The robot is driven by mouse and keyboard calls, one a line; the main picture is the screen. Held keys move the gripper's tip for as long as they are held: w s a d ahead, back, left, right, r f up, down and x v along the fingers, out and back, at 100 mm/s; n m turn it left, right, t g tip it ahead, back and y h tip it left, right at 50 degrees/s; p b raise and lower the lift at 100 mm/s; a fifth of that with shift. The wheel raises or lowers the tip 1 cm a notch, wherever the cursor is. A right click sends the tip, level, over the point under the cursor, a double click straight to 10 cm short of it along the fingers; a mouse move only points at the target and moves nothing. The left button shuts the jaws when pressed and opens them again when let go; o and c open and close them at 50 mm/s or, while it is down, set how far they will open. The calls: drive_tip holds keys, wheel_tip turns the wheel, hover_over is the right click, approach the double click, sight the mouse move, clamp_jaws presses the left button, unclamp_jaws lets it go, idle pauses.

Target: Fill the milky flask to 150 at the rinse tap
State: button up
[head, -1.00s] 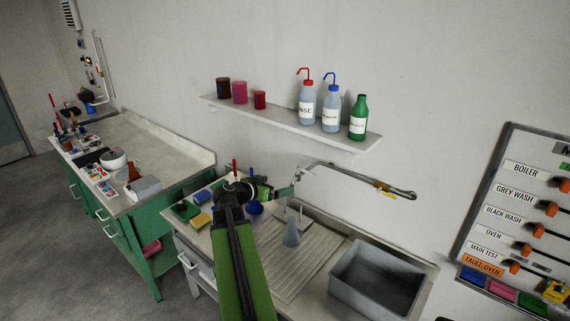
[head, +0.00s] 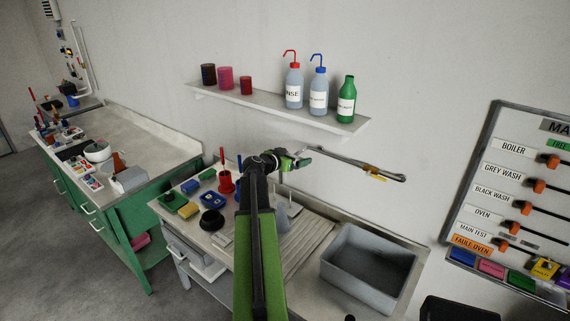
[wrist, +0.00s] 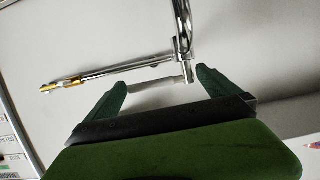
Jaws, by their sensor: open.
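The milky flask (head: 283,221), a pale cone, stands on the ribbed drainer left of the sink, partly hidden behind my arm. The rinse tap (head: 345,161) is a metal pipe along the wall with a yellow part (head: 375,172) near its right end. My gripper (head: 303,158) is open, raised at the left end of this pipe. In the wrist view, the tap's pipe (wrist: 120,71) crosses beyond my open gripper (wrist: 162,79), and its downturned end shows near the right finger. I cannot tell whether they touch. No flask shows between the fingers.
The grey sink basin (head: 368,268) is empty, right of the drainer (head: 303,254). A wall shelf (head: 270,108) with bottles and cups hangs above. Coloured trays and a red stand (head: 226,183) crowd the left of the counter. A switch board (head: 515,190) is on the right.

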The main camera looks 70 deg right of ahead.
sight(295, 156)
drive_tip(key=shift+b+x, duration=0.3)
drive_tip(key=shift+x, duration=1.65)
drive_tip(key=c, duration=1.2)
drive_tip(key=shift+w+a+m+g+y, duration=0.15)
drive_tip(key=shift+m+g+y, duration=0.1)
drive_tip(key=shift+m+g, duration=0.3)
drive_tip(key=shift+a+m+g+y, duration=0.15)
drive_tip(key=shift+m+g+y, duration=0.1)
drive_tip(key=shift+m+g, duration=0.3)
drive_tip(key=shift+s+a+m+g+y, duration=0.35)
drive_tip(key=shift+a+m+g, duration=0.2)
drive_tip(key=shift+g, duration=0.35)
drive_tip(key=shift+d, duration=0.1)
